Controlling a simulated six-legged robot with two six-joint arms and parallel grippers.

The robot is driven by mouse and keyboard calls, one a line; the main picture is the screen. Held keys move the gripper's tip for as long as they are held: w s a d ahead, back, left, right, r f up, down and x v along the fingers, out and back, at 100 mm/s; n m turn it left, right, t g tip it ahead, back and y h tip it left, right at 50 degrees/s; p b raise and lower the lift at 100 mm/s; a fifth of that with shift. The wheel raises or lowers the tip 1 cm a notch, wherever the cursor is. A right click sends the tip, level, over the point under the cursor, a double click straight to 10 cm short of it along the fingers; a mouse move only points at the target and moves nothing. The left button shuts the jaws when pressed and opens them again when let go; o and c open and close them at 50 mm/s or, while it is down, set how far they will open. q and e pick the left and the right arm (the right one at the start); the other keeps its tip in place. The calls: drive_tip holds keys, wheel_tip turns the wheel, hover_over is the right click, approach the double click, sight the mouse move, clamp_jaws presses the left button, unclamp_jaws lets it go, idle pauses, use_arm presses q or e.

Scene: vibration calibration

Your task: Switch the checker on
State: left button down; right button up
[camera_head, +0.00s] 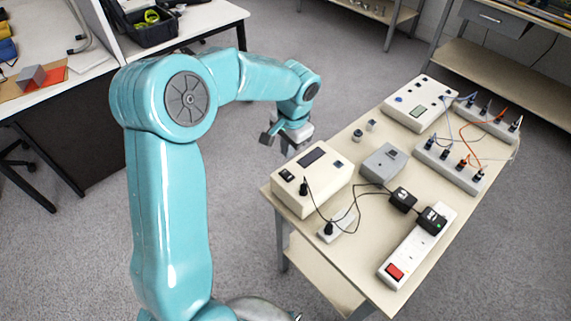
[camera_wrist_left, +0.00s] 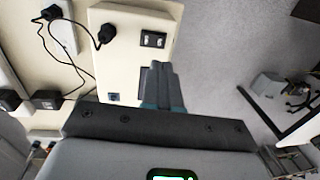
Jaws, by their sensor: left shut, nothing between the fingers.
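A cream box with a dark display, which looks like the checker (camera_head: 312,178), stands at the near left of the table. A small black switch (camera_head: 287,175) is on its top, near its left corner, and a black plug sits beside it. My left gripper (camera_head: 284,143) is shut and empty, above and beyond the box's far left edge. In the left wrist view, the shut fingers (camera_wrist_left: 162,72) overlap the box (camera_wrist_left: 125,65) and partly hide its display. The switch (camera_wrist_left: 152,39) shows just past the fingertips, apart from them. Its on or off position is unclear. My right gripper is out of view.
The table (camera_head: 345,262) also bears a grey box (camera_head: 384,163), a white power strip (camera_head: 410,250) with a red switch and black adapters, and another cream box (camera_head: 420,102). Strips with plugs and cables stand at the far right.

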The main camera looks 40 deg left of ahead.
sight(284, 171)
use_arm(q)
drive_tip(key=f, duration=0.5)
drive_tip(key=a+f, duration=0.1)
drive_tip(key=f, duration=0.2)
